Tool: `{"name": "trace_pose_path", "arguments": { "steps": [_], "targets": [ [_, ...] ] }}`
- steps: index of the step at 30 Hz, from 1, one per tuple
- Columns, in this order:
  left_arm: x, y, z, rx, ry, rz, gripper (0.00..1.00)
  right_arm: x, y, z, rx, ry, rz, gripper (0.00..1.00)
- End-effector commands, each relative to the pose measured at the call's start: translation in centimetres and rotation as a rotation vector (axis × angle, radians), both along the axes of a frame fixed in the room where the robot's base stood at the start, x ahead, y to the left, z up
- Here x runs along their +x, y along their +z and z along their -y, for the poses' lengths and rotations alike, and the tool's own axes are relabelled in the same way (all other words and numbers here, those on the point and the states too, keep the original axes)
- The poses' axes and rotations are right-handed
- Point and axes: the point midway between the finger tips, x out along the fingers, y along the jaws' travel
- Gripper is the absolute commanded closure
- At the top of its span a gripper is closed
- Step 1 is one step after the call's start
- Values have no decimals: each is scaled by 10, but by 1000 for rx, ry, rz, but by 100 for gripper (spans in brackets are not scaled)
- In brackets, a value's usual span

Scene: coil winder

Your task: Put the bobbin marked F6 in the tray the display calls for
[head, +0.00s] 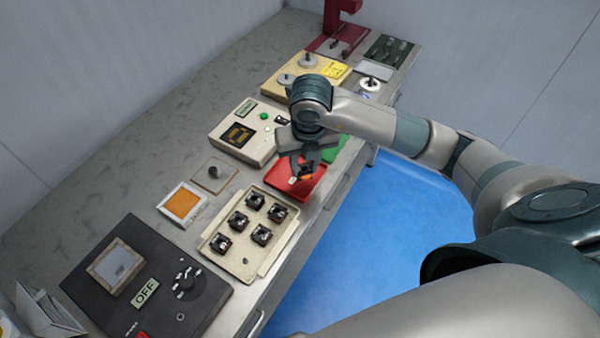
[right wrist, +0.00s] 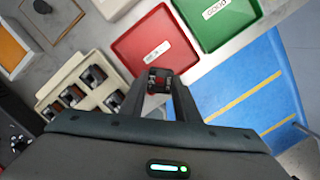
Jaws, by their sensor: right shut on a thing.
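My right gripper (head: 304,163) is shut on a small dark bobbin (head: 307,170) with an orange-brown part. It is over the red tray (head: 290,189). In the right wrist view the bobbin (right wrist: 160,80) sits between the fingertips, at the red tray's near edge (right wrist: 186,66); its marking is not readable, and I cannot tell whether it touches the tray. The green tray (head: 335,149), labelled GOOD in the right wrist view (right wrist: 224,28), lies beyond the red one. The display (head: 239,134) on the beige box shows an orange symbol that I cannot read surely. My left gripper is not in view.
A beige holder (head: 262,263) carries several dark bobbins. A black panel with an OFF sign (head: 145,291) stands at the near left. An orange pad (head: 182,203) and a small plate (head: 214,173) lie behind the holder. The bench's front edge runs close to the trays.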

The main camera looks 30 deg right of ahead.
Motion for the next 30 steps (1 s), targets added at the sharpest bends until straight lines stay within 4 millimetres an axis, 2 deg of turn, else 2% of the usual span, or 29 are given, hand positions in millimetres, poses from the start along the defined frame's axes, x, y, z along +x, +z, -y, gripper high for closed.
{"name": "trace_pose_path", "arguments": {
  "steps": [4, 17, 25, 30],
  "targets": [
    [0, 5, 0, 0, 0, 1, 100, 0, -6, -11, -1, 0, 0, 97],
    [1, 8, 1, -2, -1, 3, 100, -1, -11, -12, -2, -1, -1, 97],
    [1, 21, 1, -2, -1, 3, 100, -1, -40, -12, -2, -1, -3, 97],
    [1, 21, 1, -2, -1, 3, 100, 0, -48, -12, -1, 0, 2, 97]
  ]
}}
